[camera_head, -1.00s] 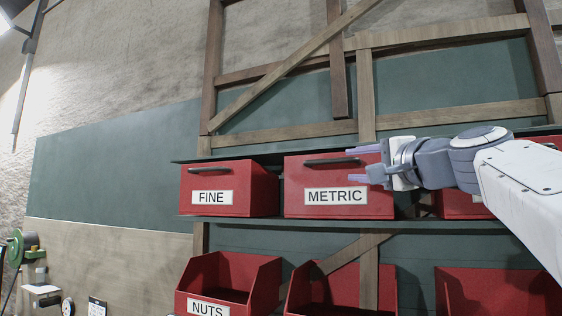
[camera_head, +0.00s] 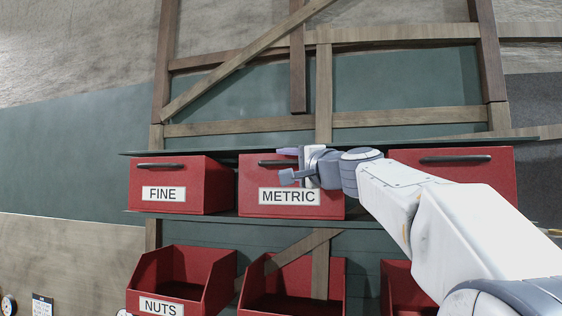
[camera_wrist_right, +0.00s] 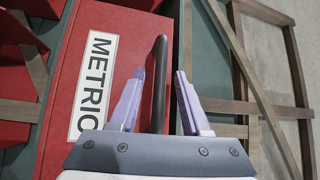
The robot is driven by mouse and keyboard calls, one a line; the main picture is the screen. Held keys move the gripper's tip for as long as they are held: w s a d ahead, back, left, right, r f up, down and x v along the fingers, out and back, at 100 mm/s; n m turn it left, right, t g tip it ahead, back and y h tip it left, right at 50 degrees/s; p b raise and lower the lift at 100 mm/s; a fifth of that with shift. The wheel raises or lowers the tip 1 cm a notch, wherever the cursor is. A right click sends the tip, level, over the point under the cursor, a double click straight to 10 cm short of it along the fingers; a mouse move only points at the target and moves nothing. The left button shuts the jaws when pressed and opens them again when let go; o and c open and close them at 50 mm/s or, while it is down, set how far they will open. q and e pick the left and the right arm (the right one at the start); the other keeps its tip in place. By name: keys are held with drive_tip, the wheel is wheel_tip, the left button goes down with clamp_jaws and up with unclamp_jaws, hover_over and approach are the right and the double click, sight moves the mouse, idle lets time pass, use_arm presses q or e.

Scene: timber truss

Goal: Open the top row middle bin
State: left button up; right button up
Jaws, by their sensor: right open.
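The top row middle bin (camera_head: 247,203) is red, labelled METRIC, and sits on the upper shelf between two other red bins. Its front has a dark bar handle (camera_head: 266,163), partly hidden by my right gripper in the head view. My right gripper (camera_head: 283,164) is open in front of this bin at handle height. In the right wrist view, the handle (camera_wrist_right: 160,75) runs between the two spread purple fingers of the gripper (camera_wrist_right: 158,95), with gaps visible on both sides. The bin looks closed. My left gripper is not in view.
The FINE bin (camera_head: 190,203) is on the left and another closed red bin (camera_head: 480,180) on the right, partly behind my arm. Open red bins, one labelled NUTS (camera_head: 195,285), stand below. A timber truss (camera_head: 324,95) rises behind the shelf (camera_head: 232,215).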

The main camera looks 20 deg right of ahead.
clamp_jaws()
drive_tip(key=shift+f, duration=0.1)
idle(1.2)
